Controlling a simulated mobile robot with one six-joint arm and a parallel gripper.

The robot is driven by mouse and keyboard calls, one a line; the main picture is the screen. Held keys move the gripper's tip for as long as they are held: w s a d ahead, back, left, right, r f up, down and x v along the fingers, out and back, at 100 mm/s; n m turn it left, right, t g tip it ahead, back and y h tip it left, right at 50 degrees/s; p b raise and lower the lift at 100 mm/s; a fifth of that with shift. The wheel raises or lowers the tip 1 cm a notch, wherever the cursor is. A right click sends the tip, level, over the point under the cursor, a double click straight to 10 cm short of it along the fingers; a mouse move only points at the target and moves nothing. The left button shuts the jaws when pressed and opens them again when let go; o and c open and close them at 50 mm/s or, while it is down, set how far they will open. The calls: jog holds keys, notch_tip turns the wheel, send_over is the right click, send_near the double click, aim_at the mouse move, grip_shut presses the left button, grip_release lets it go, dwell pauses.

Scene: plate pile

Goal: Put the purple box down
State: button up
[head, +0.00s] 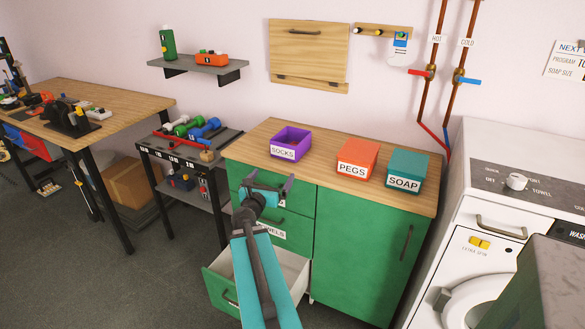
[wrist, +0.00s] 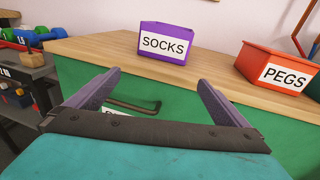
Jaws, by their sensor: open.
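The purple box (head: 291,142), labelled SOCKS, stands upright on the wooden top of the green cabinet, near its left end. It also shows in the wrist view (wrist: 166,43), beyond the fingers and apart from them. My gripper (head: 268,187) is open and empty in front of the cabinet's upper drawers, short of the box and lower than it. In the wrist view the two fingers (wrist: 152,88) are spread wide with nothing between them. The wooden top (head: 322,153) carries the box and is clear around it.
An orange PEGS box (head: 357,158) and a teal SOAP box (head: 406,174) stand to the right on the same top. A lower drawer (head: 226,292) is pulled out beneath my arm. A rack of dumbbells (head: 190,144) stands to the left, a washing machine (head: 480,240) to the right.

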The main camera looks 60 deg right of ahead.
jog(key=w+a+f+n+t+y, duration=0.1)
jog(key=w+a+f+y, duration=0.1)
jog(key=w+a+f, duration=0.45)
jog(key=w+a+f+t+y, duration=0.1)
jog(key=w+a+f+y, duration=0.15)
jog(key=a+f, duration=0.7)
jog(key=s+a+f+m+g+y, duration=0.2)
jog(key=a+f+m+y, duration=0.1)
jog(key=a+f, duration=1.25)
jog(key=s+a+f+m+g+y, duration=0.45)
jog(key=s+a+f+m, duration=0.35)
jog(key=s+a+f, duration=0.75)
jog(key=s+a+m+g+y, duration=0.4)
jog(key=s+a+m, duration=0.6)
jog(key=a, duration=0.3)
jog(key=shift+s+r+m+g+y, duration=0.15)
jog(key=shift+r+m+g+y, duration=0.15)
jog(key=shift+m+g, duration=0.35)
